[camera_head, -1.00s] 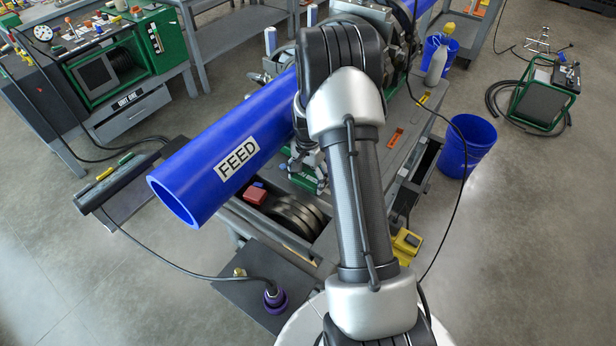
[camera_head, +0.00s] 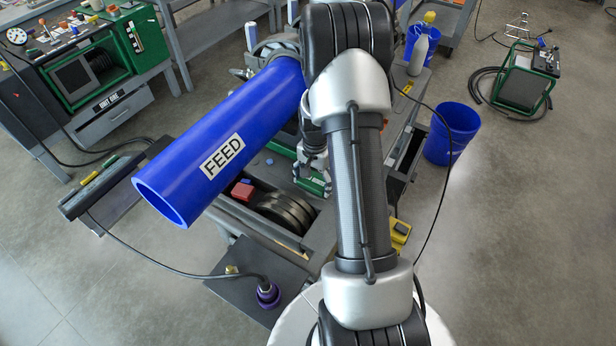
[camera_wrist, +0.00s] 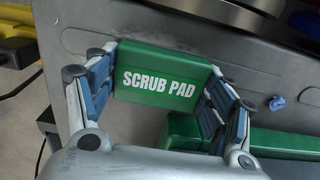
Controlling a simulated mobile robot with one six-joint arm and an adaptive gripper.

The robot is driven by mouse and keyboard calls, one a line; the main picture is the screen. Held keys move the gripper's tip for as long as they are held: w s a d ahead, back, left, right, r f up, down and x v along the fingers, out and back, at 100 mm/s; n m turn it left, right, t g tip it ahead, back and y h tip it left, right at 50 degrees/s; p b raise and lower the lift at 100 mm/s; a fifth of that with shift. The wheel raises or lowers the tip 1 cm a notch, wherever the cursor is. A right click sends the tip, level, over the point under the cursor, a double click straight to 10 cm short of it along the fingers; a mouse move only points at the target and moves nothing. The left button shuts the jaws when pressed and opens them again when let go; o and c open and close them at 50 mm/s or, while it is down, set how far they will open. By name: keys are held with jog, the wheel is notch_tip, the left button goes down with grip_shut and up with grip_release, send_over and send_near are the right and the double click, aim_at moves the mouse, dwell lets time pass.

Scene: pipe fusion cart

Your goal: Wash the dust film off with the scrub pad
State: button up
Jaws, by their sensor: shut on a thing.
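A green block lettered SCRUB PAD (camera_wrist: 160,75) sits between the fingers of my gripper (camera_wrist: 158,92), which is shut on it. In the wrist view the pad is over a grey metal surface; I cannot tell whether it touches it. In the head view my gripper (camera_head: 314,160) is beside the right end of the blue FEED pipe (camera_head: 230,135), partly hidden by my arm. I cannot make out a dust film on any surface.
Another green block (camera_wrist: 285,145) lies at lower right in the wrist view, near a small blue scrap (camera_wrist: 277,103). In the head view a red block (camera_head: 242,190) and dark rings (camera_head: 283,212) sit in the cart's drawer. A blue bucket (camera_head: 452,135) stands right on the floor.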

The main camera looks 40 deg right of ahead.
jog(key=shift+s+d+r, duration=0.1)
jog(key=shift+s+d, duration=0.25)
jog(key=shift+s, duration=0.75)
jog(key=shift+s+d+f, duration=0.1)
jog(key=shift+s+d, duration=0.3)
jog(key=shift+s, duration=0.75)
jog(key=shift+s+d+r, duration=0.1)
jog(key=shift+s+d, duration=0.25)
jog(key=shift+s, duration=0.75)
jog(key=shift+s+d, duration=0.25)
jog(key=shift+s, duration=0.55)
jog(key=shift+s+d, duration=0.25)
jog(key=shift+s, duration=0.55)
jog(key=shift+w, duration=0.15)
jog(key=shift+w+a, duration=0.9)
jog(key=shift+w, duration=1.75)
jog(key=shift+w+a, duration=0.95)
jog(key=shift+w, duration=1.65)
jog(key=shift+w+a, duration=0.9)
jog(key=shift+w, duration=1.75)
jog(key=shift+r+p, duration=1.8)
jog(key=shift+r, duration=1.15)
